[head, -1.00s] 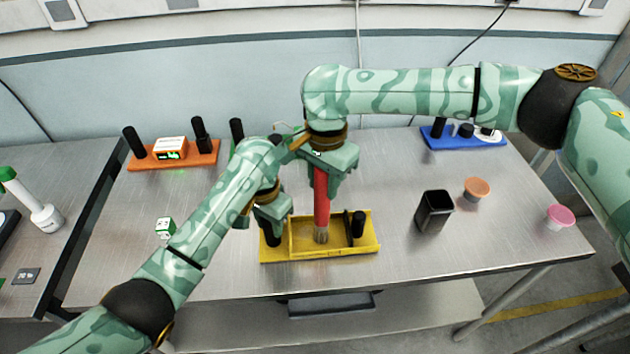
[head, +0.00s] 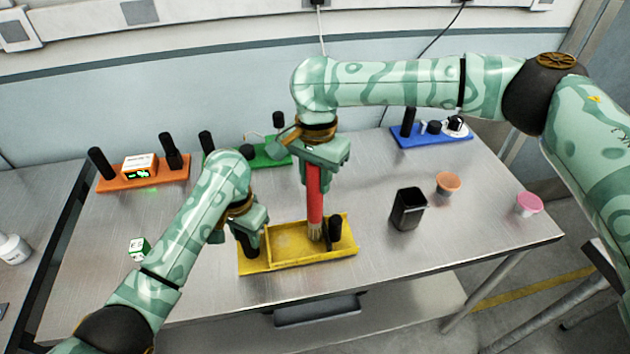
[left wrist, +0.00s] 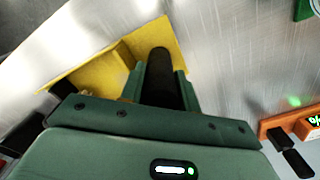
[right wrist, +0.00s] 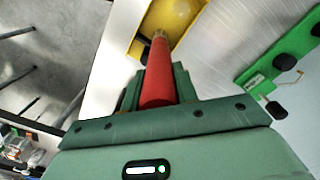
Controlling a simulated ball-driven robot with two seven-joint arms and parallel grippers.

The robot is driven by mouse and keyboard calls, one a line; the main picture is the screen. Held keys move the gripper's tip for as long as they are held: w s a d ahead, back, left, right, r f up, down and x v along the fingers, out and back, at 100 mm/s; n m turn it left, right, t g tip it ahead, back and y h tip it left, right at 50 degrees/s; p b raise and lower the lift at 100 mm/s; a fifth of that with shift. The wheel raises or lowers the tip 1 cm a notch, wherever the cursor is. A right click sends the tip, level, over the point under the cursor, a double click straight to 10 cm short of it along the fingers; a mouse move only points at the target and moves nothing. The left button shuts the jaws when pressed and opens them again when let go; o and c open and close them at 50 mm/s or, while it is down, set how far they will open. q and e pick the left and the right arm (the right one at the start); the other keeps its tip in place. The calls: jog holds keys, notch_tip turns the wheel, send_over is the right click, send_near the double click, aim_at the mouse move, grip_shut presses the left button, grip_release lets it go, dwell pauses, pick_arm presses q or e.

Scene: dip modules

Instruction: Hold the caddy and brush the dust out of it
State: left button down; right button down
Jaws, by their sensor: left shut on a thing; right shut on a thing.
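The yellow caddy (head: 285,248) sits on the metal table near its front edge, with a black post at each end. My left gripper (head: 249,232) is shut on the caddy's left black post (left wrist: 161,75). My right gripper (head: 316,168) is shut on the red-handled brush (head: 314,195), which points down. The brush's pale bristles (head: 314,232) are at the caddy's tray, toward its right end; I cannot tell if they touch its floor. The right wrist view shows the brush (right wrist: 159,75) over the caddy (right wrist: 185,12). No dust can be made out clearly.
A black bin (head: 407,210), an orange cup (head: 448,183) and a pink cup (head: 528,204) stand to the right. Orange (head: 145,178), green (head: 272,156) and blue (head: 432,136) modules line the back. A small green-and-white cube (head: 138,248) lies left.

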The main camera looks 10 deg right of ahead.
jog(key=shift+r, duration=2.75)
pick_arm(q)
jog(key=c, duration=0.9)
grip_release()
jog(key=shift+c, duration=0.2)
jog(key=shift+r, duration=0.1)
notch_tip(320, 180, up, 7)
jog(key=p, duration=1)
jog(key=shift+r, duration=0.15)
pick_arm(e)
notch_tip(320, 180, up, 11)
jog(key=shift+s+r, duration=0.2)
jog(key=shift+s, duration=0.05)
